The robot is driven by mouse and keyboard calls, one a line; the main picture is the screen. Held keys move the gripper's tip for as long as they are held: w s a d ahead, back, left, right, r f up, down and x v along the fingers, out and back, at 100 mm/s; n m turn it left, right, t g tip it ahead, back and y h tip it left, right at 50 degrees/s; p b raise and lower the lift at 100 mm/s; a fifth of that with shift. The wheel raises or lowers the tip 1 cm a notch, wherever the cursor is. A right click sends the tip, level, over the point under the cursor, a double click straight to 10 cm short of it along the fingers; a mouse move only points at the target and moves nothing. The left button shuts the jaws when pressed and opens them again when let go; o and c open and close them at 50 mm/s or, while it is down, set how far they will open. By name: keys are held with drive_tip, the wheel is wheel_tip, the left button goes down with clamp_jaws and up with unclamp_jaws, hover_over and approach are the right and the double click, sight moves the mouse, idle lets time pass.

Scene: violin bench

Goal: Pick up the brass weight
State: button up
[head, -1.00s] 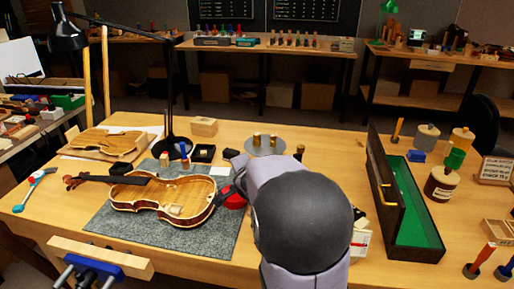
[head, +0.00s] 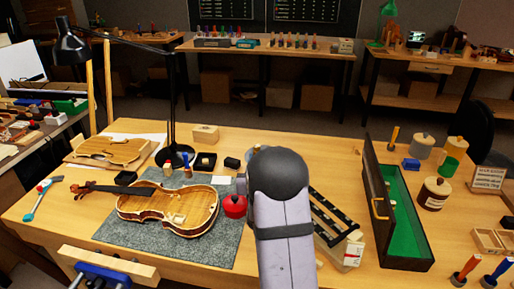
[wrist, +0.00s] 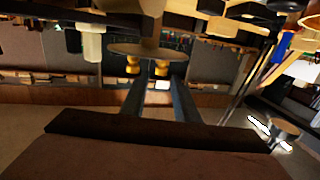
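The wrist view is upside down. In it, two small brass weights, one on the left (wrist: 132,66) and one on the right (wrist: 162,69), stand on a round plate (wrist: 125,49). My gripper (wrist: 158,84) is open, with its two grey fingers apart and nothing held between them. The weights appear beyond the fingertips, roughly in line with the gap; I cannot tell the exact distance. In the head view my own arm hides the gripper, the plate and the weights.
In the head view, a violin (head: 168,211) lies on a grey mat (head: 127,238), with a red round object (head: 234,206) beside it. A desk lamp (head: 172,110) stands behind. To the right are a black rack (head: 331,222) and an open green-lined case (head: 405,235).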

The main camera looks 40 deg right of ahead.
sight(257, 145)
drive_tip(key=shift+p+x, duration=1)
drive_tip(key=shift+x, duration=2.35)
drive_tip(key=shift+w, duration=0.1)
drive_tip(key=shift+p+x, duration=0.9)
drive_tip(key=shift+x, duration=1.65)
drive_tip(key=shift+a, duration=0.1)
drive_tip(key=shift+c, duration=0.3)
clamp_jaws()
